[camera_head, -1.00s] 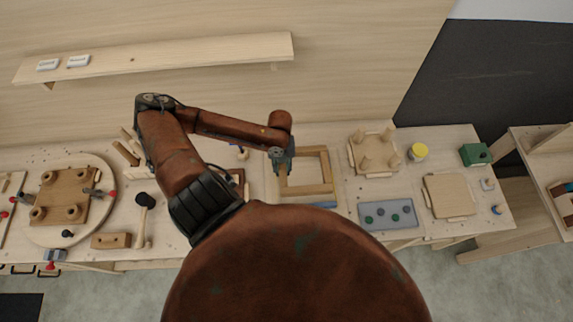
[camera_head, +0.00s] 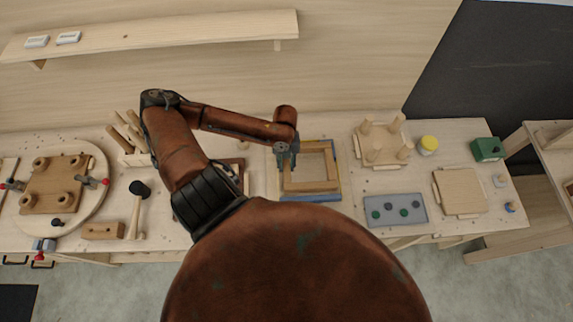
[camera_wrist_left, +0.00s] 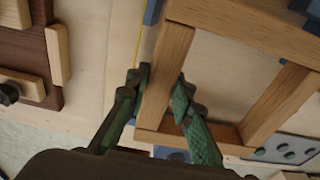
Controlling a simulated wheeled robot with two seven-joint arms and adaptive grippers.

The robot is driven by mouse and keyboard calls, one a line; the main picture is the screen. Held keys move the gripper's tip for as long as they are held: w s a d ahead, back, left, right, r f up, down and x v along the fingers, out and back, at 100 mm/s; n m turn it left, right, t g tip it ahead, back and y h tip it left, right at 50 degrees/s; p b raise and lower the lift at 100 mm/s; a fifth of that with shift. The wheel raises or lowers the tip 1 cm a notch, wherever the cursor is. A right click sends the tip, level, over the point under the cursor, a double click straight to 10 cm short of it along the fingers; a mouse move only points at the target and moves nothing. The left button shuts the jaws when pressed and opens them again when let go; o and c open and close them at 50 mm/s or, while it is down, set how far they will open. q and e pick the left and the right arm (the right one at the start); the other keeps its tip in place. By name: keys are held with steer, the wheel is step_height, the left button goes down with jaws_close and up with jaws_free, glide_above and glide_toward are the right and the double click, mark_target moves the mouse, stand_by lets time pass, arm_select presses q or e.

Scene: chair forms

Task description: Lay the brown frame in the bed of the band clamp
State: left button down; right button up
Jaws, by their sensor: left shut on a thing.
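The brown frame (camera_head: 312,186) is a square wooden frame with an open middle. My left gripper (camera_head: 287,160) is shut on its left rail. In the left wrist view the fingers (camera_wrist_left: 162,95) pinch the rail of the frame (camera_wrist_left: 170,55) from both sides. The band clamp (camera_head: 322,198) shows as blue edges around the frame's right and front sides. Blue parts of the clamp (camera_wrist_left: 152,12) also show past the frame in the wrist view. The frame covers most of the bed; I cannot tell whether it touches it. My right gripper is not in view.
A grey tray with coloured discs (camera_head: 380,216) lies just right of the clamp. A stool form with upright legs (camera_head: 360,158) stands behind it. A mallet (camera_head: 136,215) and a round board with a brown seat (camera_head: 98,205) lie left. My arm hides part of the bench.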

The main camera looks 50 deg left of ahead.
arm_select(q)
step_height(320, 180, down, 2)
steer(key=shift+w+f, duration=0.1)
steer(key=shift+f+b, duration=0.7)
steer(key=shift+f, duration=0.45)
steer(key=c, duration=1.6)
jaws_free()
step_height(320, 180, up, 10)
steer(key=p, duration=1.1)
steer(key=shift+r, duration=0.1)
